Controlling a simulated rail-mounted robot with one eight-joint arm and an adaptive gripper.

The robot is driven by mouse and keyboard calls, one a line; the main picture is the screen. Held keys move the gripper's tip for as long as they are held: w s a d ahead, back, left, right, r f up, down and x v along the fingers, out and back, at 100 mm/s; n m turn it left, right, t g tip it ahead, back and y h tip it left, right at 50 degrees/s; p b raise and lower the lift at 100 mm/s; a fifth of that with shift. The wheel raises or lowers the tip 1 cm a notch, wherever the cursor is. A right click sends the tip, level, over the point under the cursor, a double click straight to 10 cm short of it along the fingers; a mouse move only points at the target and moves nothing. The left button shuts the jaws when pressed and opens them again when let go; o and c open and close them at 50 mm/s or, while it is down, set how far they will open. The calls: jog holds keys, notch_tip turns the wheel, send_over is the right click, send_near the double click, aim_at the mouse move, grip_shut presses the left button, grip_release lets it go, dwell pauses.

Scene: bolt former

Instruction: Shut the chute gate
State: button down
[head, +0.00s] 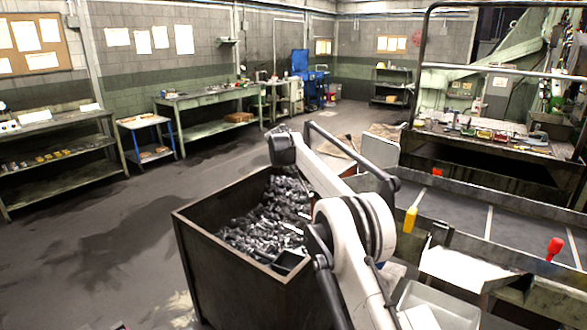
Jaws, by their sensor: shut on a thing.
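My white arm with black joints rises from the bottom middle and bends in front of the dark metal bin (205,245). I cannot make out my gripper's fingers, nor anything held in them. A yellow handle (411,220) stands upright just right of my arm, by the near wall of the dark-railed table. A red handle (555,248) stands further right on the same side. A pale sloping sheet (465,267), perhaps the chute, shows below the table's near edge. I cannot tell which part is the gate or how far open it is.
The bin holds many dark metal parts (265,222). A light grey tray (440,305) sits at the bottom right, close to my arm. Shelves (60,155) and a workbench (210,100) line the left wall.

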jog(key=c, duration=1.5)
grip_release()
jog(key=shift+s+r, duration=0.1)
jog(key=v, duration=1.1)
jog(key=shift+s+a+r, duration=0.15)
jog(key=shift+a+r, duration=0.05)
jog(key=shift+r, duration=0.1)
jog(key=shift+d, duration=0.1)
jog(key=s+d+r+m, duration=0.1)
jog(key=s+d+r, duration=0.4)
jog(key=s, duration=0.4)
jog(key=s+d+r+m+g, duration=0.1)
jog(key=s+d+r, duration=0.1)
jog(key=s+d, duration=0.65)
jog(key=s+d+r+m, duration=0.1)
jog(key=s+d+r, duration=0.3)
jog(key=s, duration=0.7)
jog(key=s+d+f, duration=0.2)
jog(key=s+f, duration=0.3)
jog(key=s, duration=0.6)
jog(key=s+d+f+m+y+b, duration=0.1)
jog(key=s+f, duration=0.4)
jog(key=s, duration=0.6)
jog(key=s+d+f+m+y, duration=0.1)
jog(key=s+d+f, duration=0.3)
jog(key=s, duration=0.8)
notch_tip(320, 180, down, 2)
jog(key=shift+s+f, duration=0.1)
